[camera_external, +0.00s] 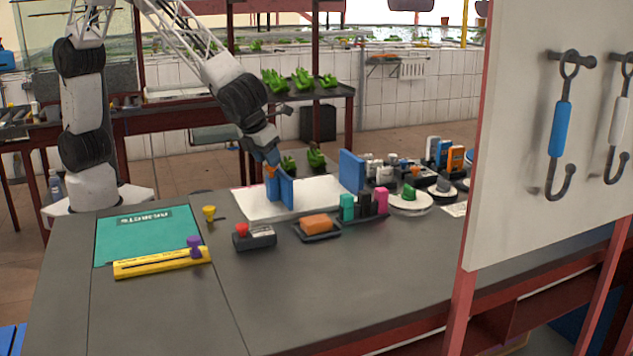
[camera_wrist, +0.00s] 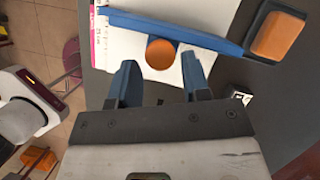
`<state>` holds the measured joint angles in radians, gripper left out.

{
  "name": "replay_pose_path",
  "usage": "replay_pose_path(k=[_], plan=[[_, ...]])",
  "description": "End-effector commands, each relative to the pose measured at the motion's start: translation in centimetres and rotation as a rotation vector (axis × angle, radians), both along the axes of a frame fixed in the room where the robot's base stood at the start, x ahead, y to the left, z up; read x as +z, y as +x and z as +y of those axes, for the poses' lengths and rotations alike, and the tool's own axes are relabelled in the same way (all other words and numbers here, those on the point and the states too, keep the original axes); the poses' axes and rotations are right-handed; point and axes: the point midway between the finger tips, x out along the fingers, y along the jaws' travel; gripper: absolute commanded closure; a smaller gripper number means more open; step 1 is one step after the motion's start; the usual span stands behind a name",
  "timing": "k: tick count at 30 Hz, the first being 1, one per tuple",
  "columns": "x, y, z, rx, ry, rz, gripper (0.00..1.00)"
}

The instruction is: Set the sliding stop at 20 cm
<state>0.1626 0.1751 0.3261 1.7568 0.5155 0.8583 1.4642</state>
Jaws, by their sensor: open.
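A yellow bar (camera_external: 150,263) with a dark slot lies at the left front of the table. A purple knobbed piece (camera_external: 195,247) sits near its right end and looks like a slider; I cannot read any marks. My gripper (camera_external: 270,166) is far from it, low over the white board, beside an upright blue panel (camera_external: 287,191). In the wrist view my gripper (camera_wrist: 160,82) is open. A round orange knob (camera_wrist: 160,53) shows just beyond the fingertips, against the long blue panel (camera_wrist: 205,37). Nothing is clearly held.
The white board (camera_external: 243,209) lies under my gripper, with another blue panel (camera_external: 351,172) at its right. An orange block (camera_external: 316,223) sits on a dark tray, near a dark box with a red knob (camera_external: 241,229). A green mat (camera_external: 145,238) lies behind the yellow bar.

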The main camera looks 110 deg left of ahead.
Motion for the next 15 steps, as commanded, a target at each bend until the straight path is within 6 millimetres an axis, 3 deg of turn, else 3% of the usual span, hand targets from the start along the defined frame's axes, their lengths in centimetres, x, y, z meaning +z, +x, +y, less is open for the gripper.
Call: replay_pose_path(k=[9,15], plan=[[3.7,-0.6,-1.4,-0.001,0.000,0.000,0.57],[5.1,-0.8,-2.0,-0.001,0.000,0.000,0.57]])
